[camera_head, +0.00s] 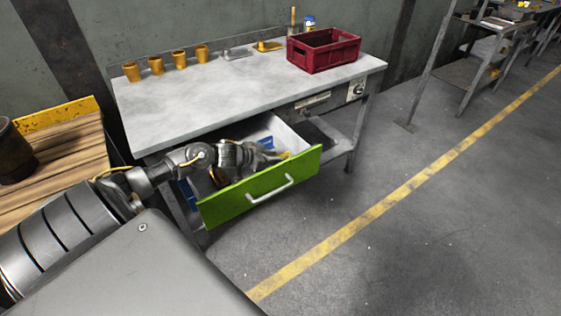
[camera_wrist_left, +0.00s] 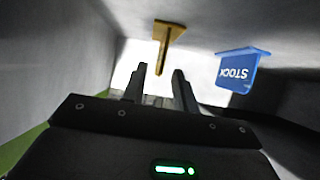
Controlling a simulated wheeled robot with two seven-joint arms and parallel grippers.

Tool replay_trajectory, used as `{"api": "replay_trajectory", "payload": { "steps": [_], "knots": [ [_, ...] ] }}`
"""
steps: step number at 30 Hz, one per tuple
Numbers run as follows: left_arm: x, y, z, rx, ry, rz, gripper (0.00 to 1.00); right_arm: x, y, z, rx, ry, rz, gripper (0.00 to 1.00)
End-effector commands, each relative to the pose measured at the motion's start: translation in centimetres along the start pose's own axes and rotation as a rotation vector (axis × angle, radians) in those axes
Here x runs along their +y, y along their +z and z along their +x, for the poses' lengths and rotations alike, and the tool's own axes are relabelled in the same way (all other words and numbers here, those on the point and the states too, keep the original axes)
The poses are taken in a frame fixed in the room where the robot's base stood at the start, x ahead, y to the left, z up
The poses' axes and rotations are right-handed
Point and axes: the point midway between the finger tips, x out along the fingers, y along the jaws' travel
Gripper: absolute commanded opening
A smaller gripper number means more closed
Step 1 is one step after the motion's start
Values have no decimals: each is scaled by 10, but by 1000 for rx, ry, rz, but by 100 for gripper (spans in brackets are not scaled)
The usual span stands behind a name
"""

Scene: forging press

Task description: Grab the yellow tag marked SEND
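The yellow tag (camera_wrist_left: 168,31) shows in the left wrist view inside the drawer, with a flat wide top and a narrow part pointing towards my fingers. No lettering is readable on it. In the head view a small yellow patch (camera_head: 285,155) shows by my fingertips. My left gripper (camera_wrist_left: 159,72) is open, its two fingers apart. The narrow end of the yellow tag appears between the fingertips in the picture; I cannot tell whether they touch. In the head view the left gripper (camera_head: 268,155) reaches down into the drawer. My right gripper is not in view.
A blue tag (camera_wrist_left: 238,72) marked STOCK stands right of the fingers. The open drawer has a green front (camera_head: 255,195) and pale walls close around my gripper. The workbench (camera_head: 215,95) above carries a red crate (camera_head: 322,58) and several yellow cups (camera_head: 156,65).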

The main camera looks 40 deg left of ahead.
Motion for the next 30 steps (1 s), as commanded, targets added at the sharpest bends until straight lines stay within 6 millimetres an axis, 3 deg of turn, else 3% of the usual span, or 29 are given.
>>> {"api": "replay_trajectory", "payload": {
  "steps": [7, 16, 23, 30],
  "knots": [
    [1, 2, 35, 2, -1, -3, 29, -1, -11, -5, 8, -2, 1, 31],
    [2, 2, 40, 1, 0, 0, 29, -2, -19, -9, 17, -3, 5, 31],
    [2, 2, 40, 0, 0, -1, 0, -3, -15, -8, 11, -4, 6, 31],
    [2, 2, 40, 1, 0, -1, 0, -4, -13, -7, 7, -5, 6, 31]
  ]
}}
